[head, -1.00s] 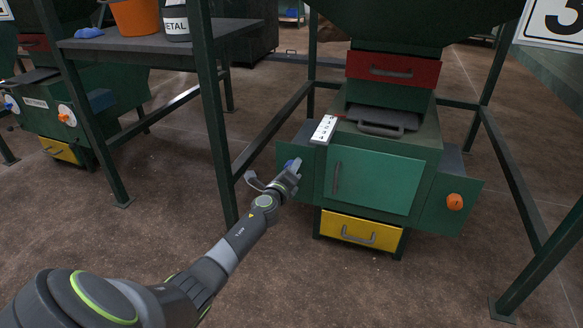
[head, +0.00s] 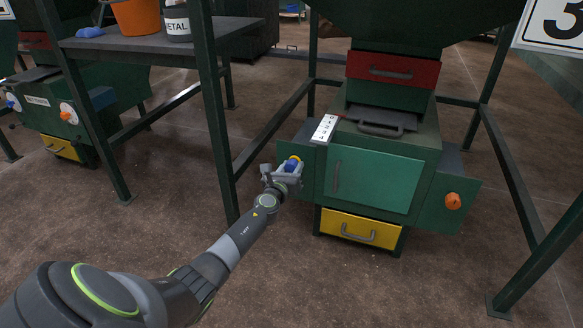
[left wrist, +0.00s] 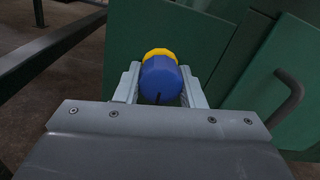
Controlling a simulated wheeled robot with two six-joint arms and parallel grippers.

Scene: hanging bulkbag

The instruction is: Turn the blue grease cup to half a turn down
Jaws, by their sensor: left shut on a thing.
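The blue grease cup (left wrist: 161,82) sits between the two fingers of my left gripper (left wrist: 158,88) in the left wrist view, with a yellow ring (left wrist: 160,53) behind it. A dark mark on the cup's face points downward in that view. In the head view my left gripper (head: 284,173) is at the left side plate of the green machine (head: 375,178), shut on the cup (head: 291,165), which shows only in part. My right gripper is not in view.
An orange knob (head: 453,201) is on the machine's right side plate. A yellow drawer (head: 360,229) is below, a red drawer (head: 393,69) above. Green frame posts (head: 214,110) stand left and right. A table (head: 150,42) holds an orange bucket (head: 137,17).

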